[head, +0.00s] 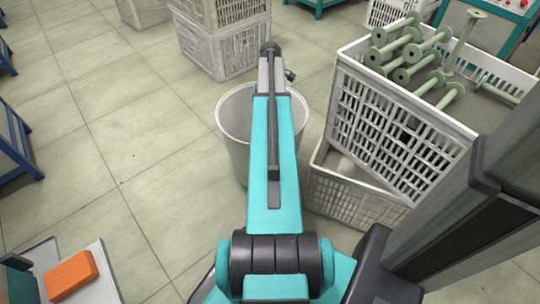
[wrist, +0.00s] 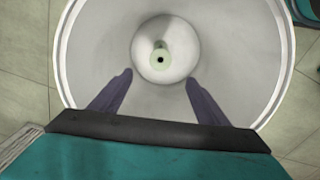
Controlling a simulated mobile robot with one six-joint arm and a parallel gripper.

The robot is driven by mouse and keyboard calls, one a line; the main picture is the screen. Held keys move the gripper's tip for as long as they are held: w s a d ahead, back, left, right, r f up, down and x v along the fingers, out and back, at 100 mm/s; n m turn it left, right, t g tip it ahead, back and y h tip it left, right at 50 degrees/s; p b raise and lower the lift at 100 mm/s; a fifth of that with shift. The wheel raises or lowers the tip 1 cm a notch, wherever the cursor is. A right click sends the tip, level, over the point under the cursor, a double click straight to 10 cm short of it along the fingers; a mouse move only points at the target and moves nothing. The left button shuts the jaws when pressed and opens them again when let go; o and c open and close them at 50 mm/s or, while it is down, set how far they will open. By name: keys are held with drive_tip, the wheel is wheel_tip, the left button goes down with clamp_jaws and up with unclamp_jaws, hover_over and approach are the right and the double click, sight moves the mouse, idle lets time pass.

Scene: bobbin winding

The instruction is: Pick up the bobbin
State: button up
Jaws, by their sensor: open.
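In the wrist view, a bobbin (wrist: 178,62) shows end-on inside a round white bin (wrist: 95,45).
A white crate (head: 385,125) holding several light green bobbins (head: 412,52) stands to the right, tilted on another crate (head: 345,195). Stacked crates (head: 225,45) stand behind the bin. An orange block (head: 71,276) lies at lower left.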

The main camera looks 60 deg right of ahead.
wheel_tip(320, 180, down, 7)
drive_tip(key=b, duration=0.5)
drive_tip(key=shift+r, duration=0.2)
drive_tip(key=shift+f+b, duration=1.9)
drive_tip(key=shift+f, duration=2.4)
drive_tip(key=shift+w+a+f+b, duration=0.1)
drive_tip(key=shift+f+b, duration=1.7)
drive_tip(key=shift+f, duration=0.8)
drive_tip(key=c, duration=1.5)
